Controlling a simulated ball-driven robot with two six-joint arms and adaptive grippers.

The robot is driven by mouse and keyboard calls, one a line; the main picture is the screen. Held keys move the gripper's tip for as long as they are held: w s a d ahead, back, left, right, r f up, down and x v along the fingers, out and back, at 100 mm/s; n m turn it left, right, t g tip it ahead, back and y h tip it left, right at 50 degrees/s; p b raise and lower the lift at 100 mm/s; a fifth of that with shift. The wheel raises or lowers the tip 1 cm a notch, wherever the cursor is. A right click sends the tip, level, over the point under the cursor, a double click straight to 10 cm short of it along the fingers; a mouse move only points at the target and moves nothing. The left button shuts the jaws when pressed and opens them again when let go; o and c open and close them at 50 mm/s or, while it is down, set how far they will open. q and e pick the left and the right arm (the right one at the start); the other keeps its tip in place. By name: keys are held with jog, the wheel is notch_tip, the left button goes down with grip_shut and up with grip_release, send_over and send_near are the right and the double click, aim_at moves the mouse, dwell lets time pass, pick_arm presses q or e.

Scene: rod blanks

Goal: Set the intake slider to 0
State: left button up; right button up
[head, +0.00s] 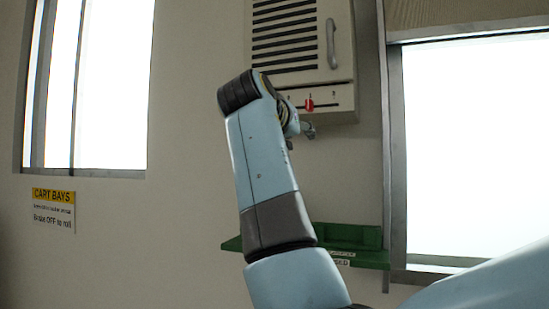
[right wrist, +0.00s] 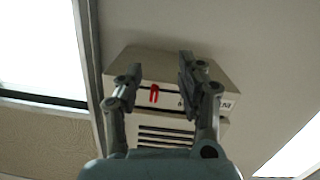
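The intake slider has a red knob (head: 309,104) on the pale lower panel of a wall-mounted vent unit (head: 343,97) in the head view. The knob stands left of the middle of the visible slot; the slot's left end is partly hidden by my arm. My right gripper (head: 308,129) is just below the panel, mostly hidden behind my wrist. In the right wrist view my right gripper (right wrist: 160,88) has its two fingers spread apart, and the red knob (right wrist: 153,93) shows between them, apparently untouched. Lettering beside it is partly covered by a finger. My left gripper is not in view.
Dark louvres and a grey handle (head: 331,44) are above the slider. A green shelf (head: 362,257) is on the wall below. Bright windows (head: 476,150) flank the unit, and a yellow-headed "CART BAYS" sign (head: 54,210) hangs at left.

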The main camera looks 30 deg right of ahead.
jog(key=m+t+b, duration=0.1)
send_near(308, 100)
notch_tip(308, 100, down, 3)
notch_tip(308, 100, up, 2)
jog(key=s+a, duration=0.1)
jog(key=shift+m+h, duration=0.3)
jog(key=shift+h, duration=0.1)
jog(key=p+x, duration=0.1)
jog(key=x, duration=0.5)
jog(key=p+x, duration=0.1)
jog(key=x, duration=0.2)
jog(key=shift+w+d+r+p, duration=0.15)
jog(key=shift+w+r+p, duration=0.2)
jog(key=shift+w+d+f, duration=0.15)
jog(key=shift+w+d, duration=0.2)
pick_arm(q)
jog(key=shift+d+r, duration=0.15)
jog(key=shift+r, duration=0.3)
pick_arm(e)
jog(key=shift+c, duration=0.3)
grip_shut()
